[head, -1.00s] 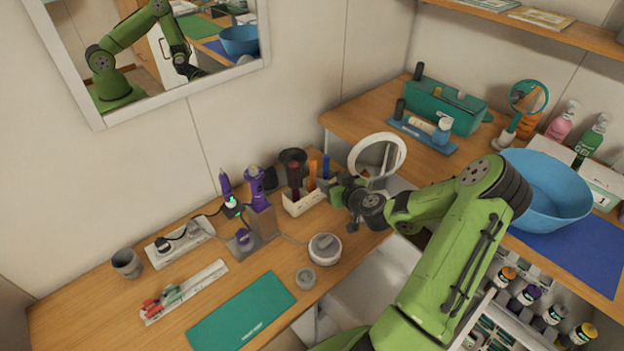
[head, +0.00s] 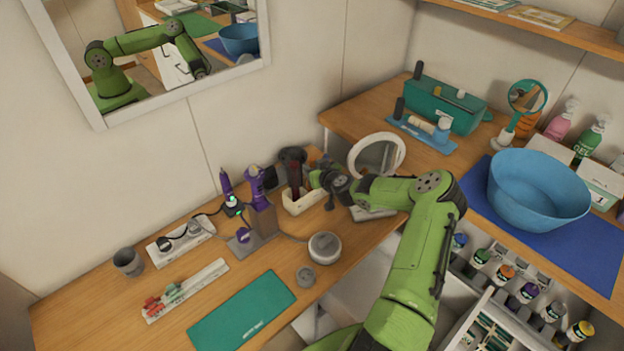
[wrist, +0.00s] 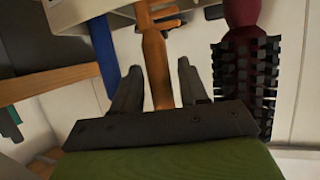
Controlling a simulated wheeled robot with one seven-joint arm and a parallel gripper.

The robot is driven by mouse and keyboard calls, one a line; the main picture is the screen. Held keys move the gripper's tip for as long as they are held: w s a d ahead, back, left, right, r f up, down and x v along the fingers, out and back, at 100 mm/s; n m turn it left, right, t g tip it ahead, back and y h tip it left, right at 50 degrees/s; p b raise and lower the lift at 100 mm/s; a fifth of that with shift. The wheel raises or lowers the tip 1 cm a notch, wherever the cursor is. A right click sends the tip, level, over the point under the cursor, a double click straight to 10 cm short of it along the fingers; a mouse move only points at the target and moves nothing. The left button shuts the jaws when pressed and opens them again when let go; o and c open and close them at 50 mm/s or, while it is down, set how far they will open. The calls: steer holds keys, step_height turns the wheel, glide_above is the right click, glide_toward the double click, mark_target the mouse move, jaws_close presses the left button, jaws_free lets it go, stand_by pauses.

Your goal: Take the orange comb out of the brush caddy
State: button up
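The brush caddy (head: 301,205) is a small cream box on the wooden counter near the wall. In the wrist view the orange comb (wrist: 155,65) stands between my two gripper fingers (wrist: 157,78), with a visible gap on each side. My gripper is open around it and does not appear to touch it. In the head view my gripper (head: 318,179) is at the caddy's right side and hides the orange comb. A dark red round brush (wrist: 244,70) is to the right of the fingers, and a blue comb (wrist: 103,55) is to the left.
A round mirror (head: 377,156) stands close to my gripper on the right. A purple styling tool (head: 256,184) in a holder is left of the caddy. A green mat (head: 242,311) lies on the nearer counter.

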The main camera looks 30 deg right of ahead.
jaws_close()
